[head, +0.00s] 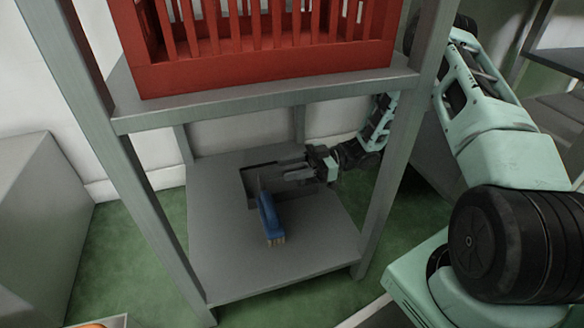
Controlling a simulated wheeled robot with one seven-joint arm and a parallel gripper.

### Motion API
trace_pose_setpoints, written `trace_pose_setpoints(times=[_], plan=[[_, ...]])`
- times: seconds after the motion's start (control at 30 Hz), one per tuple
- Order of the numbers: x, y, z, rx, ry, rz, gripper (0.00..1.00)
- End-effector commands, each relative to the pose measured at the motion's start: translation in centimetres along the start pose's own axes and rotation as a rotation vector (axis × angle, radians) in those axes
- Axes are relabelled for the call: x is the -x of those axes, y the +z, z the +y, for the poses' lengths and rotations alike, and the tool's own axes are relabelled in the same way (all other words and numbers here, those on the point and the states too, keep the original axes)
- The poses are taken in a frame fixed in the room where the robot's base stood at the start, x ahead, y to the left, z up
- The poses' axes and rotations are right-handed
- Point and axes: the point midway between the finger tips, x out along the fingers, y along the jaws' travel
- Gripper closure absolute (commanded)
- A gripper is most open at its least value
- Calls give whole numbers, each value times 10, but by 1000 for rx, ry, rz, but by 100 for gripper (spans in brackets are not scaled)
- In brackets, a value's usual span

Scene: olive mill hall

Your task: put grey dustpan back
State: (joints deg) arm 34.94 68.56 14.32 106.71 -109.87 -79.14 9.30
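A grey dustpan (252,181) with dark edges lies on the lower shelf board (225,255), towards its back. My gripper (291,173) reaches in from the right, under the upper shelf, with its fingers pointing left at the dustpan. The fingers overlap the right part of the dustpan in this view. They are small and dark here, so I cannot tell whether they are open or shut on it.
A blue brush (267,214) with pale bristles lies just in front of the dustpan. A red slatted crate (265,62) sits on the upper shelf. Grey rack posts (398,175) flank the opening.

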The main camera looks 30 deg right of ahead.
Motion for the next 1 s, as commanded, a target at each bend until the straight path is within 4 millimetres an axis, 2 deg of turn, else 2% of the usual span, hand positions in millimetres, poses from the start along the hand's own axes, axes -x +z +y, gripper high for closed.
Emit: trace_pose_setpoints(times=[0.13, 0.23, 0.5, 0.7, 0.83, 1.0], plan=[[0, -5, 0, 1, 0, 0, 58], [13, -7, 1, 0, 4, -1, 58], [70, -8, 0, -1, 3, -1, 58], [104, -6, 0, -1, 2, -1, 58], [116, -5, 0, -1, 1, 0, 58], [120, -3, 0, -2, -1, 0, 58]])
